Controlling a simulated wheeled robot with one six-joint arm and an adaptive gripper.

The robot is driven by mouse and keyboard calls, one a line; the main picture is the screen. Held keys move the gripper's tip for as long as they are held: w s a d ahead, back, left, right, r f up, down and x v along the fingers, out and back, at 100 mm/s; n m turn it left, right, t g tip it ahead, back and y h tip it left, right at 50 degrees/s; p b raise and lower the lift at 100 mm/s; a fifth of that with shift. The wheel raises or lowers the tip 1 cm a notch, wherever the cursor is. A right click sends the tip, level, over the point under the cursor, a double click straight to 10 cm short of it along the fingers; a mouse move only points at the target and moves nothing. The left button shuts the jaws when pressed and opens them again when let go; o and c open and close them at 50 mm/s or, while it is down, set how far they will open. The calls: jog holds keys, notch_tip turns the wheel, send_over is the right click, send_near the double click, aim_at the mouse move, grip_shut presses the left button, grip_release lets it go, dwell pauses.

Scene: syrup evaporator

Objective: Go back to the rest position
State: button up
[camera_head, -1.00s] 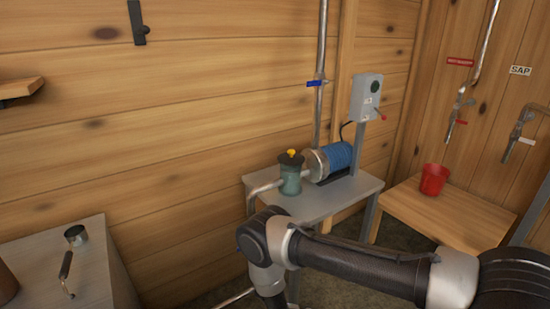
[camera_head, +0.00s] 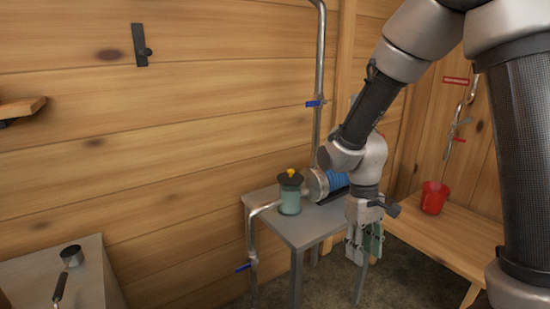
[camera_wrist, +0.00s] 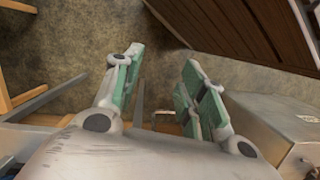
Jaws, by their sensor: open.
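My gripper (camera_head: 364,244) hangs fingers down in front of the grey pump table (camera_head: 300,229) in the head view. My arm reaches down to it from the upper right. In the wrist view its two green-padded fingers (camera_wrist: 160,85) stand apart with nothing between them, over the floor. The gripper looks empty and hides the table's right front part.
On the table stand a blue pump (camera_head: 334,181) and a teal jar with a black lid (camera_head: 290,196). A red bucket (camera_head: 433,197) sits on a wooden bench (camera_head: 455,232) at right. Bare floor (camera_head: 398,270) lies between table and bench.

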jog(key=s+d+r+m+t, duration=0.2)
jog(key=s+d+r, duration=0.3)
jog(key=r, duration=0.5)
jog(key=s+d+r+m+t, duration=0.3)
jog(key=s+d+r, duration=0.3)
jog(key=d+r, duration=0.3)
notch_tip(320, 180, up, 2)
jog(key=shift+s+d+r+t+y, duration=0.15)
jog(key=shift+d+t+y, duration=0.25)
jog(key=shift+t, duration=0.5)
